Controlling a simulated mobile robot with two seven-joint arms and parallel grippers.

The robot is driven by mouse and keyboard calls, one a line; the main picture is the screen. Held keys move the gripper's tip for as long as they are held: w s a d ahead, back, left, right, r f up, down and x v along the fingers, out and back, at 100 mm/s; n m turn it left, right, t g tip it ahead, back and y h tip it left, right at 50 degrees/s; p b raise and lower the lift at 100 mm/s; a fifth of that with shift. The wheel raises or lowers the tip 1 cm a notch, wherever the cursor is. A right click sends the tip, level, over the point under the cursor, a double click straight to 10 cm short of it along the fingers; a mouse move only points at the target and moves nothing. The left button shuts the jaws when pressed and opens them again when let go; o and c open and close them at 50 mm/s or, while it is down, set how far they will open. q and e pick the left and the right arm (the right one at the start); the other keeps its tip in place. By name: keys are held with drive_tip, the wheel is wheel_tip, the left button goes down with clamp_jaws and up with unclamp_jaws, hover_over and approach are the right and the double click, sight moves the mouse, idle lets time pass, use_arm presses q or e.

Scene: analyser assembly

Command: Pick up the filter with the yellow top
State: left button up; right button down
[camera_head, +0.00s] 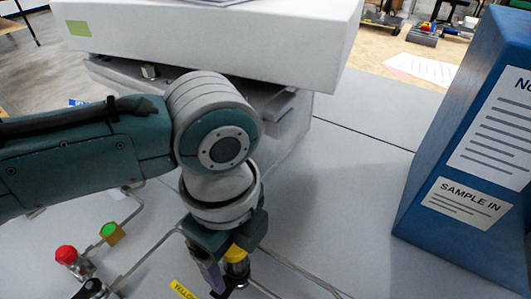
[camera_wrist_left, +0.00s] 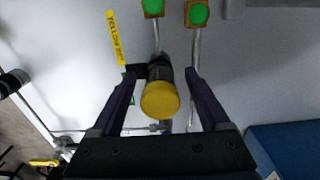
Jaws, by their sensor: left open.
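The filter with the yellow top (camera_head: 237,254) stands on the panel at the bottom middle of the head view, partly hidden by my gripper. In the left wrist view its round yellow top (camera_wrist_left: 160,100) faces the camera, with a dark body behind it. My left gripper (camera_head: 222,272) is open at the filter. In the wrist view its two dark fingers (camera_wrist_left: 162,72) lie on either side of the filter, with a gap visible on each side. A yellow label (camera_wrist_left: 115,38) is beside it. My right gripper is not in view.
Thin metal tubes run over the grey panel around the filter. A red knob (camera_head: 66,254) and a green-topped fitting (camera_head: 110,232) are at the left. A blue box (camera_head: 415,215) stands at the right, and a white box (camera_head: 200,40) is behind my arm.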

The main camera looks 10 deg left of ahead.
use_arm(q)
clamp_jaws()
idle(0.4)
